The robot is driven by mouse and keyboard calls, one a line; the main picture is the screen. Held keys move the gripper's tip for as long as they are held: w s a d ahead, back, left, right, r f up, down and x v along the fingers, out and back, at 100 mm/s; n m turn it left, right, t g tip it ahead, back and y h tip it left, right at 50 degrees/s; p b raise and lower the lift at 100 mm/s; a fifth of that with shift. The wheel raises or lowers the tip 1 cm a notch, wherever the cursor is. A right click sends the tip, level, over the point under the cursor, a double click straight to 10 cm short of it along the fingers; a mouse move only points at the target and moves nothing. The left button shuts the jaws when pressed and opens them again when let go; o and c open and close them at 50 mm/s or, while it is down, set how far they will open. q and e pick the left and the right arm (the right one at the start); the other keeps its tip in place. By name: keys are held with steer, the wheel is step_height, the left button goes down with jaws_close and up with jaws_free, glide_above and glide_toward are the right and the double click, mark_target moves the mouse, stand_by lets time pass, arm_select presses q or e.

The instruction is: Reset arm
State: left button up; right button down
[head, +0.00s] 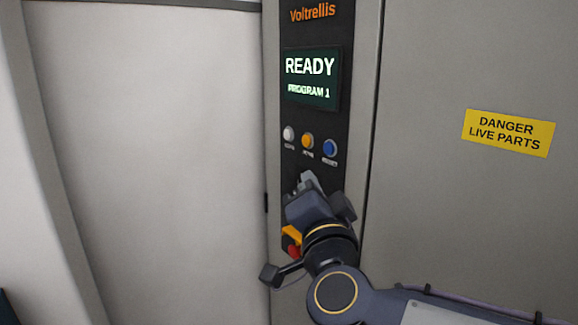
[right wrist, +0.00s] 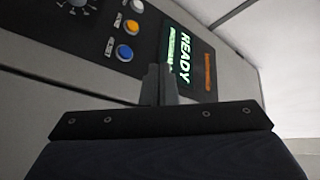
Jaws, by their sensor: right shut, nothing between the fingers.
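My right gripper (head: 308,181) is shut and empty in front of the dark control panel (head: 317,32), below its row of buttons. Its fingers also show in the right wrist view (right wrist: 160,85), beside the screen in the picture. The screen (head: 311,80) reads READY, PROGRAM 1. Below it are a white button (head: 288,133), an orange button (head: 307,141) and a blue button (head: 329,148), all clear of the gripper. Whether the fingertips touch the panel cannot be told. My left gripper is not in view.
A red knob on a yellow base (head: 292,244) is partly hidden by my right wrist. A dial (right wrist: 78,8) shows at the top of the right wrist view. A yellow DANGER LIVE PARTS label (head: 508,133) is on the cabinet door at right. The pale surface at left is bare.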

steer(key=s+d+f+n+g, duration=0.2)
steer(key=s+d+f+g, duration=0.3)
steer(key=s+f, duration=0.3)
steer(key=s+d+f+n+g, duration=0.2)
steer(key=s+d+f+g, duration=0.3)
steer(key=f, duration=0.7)
steer(key=s+d+f+n+g+y, duration=0.1)
steer(key=s+d+f+n+g, duration=0.2)
steer(key=s+d+f, duration=0.4)
steer(key=s+f+g, duration=0.1)
steer(key=s+f, duration=0.2)
steer(key=shift+s+f+g, duration=0.25)
steer(key=shift+s+g, duration=0.05)
steer(key=shift+g, duration=0.1)
steer(key=shift+d, duration=0.1)
